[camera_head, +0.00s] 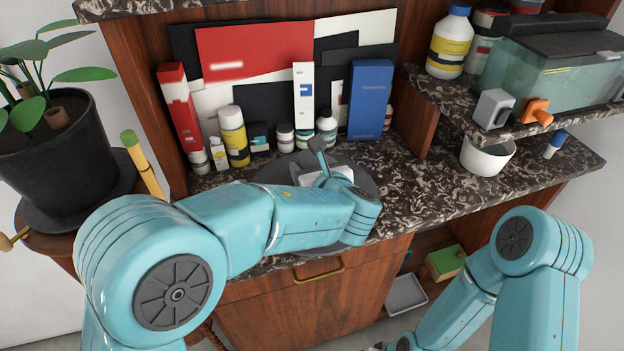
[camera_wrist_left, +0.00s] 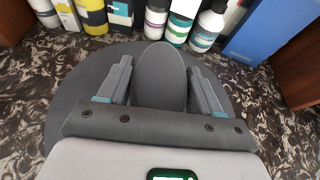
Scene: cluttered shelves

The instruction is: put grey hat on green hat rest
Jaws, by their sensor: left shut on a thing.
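The grey hat (camera_head: 369,183) is dark, with a wide round brim, and lies on the speckled counter in front of the bottles. Its brim and raised crown (camera_wrist_left: 161,75) show in the left wrist view. My left gripper (camera_wrist_left: 161,85) is shut on the crown, with one finger on each side. In the head view my left forearm hides part of the hat. A peg with a green tip (camera_head: 129,138) sticks up at the left end of the shelf unit, beside the plant; it may be the green hat rest.
Bottles and boxes, including a yellow bottle (camera_head: 233,137) and a blue box (camera_head: 369,100), stand behind the hat. A potted plant (camera_head: 60,150) stands at left. A white bowl (camera_head: 487,157) is at right.

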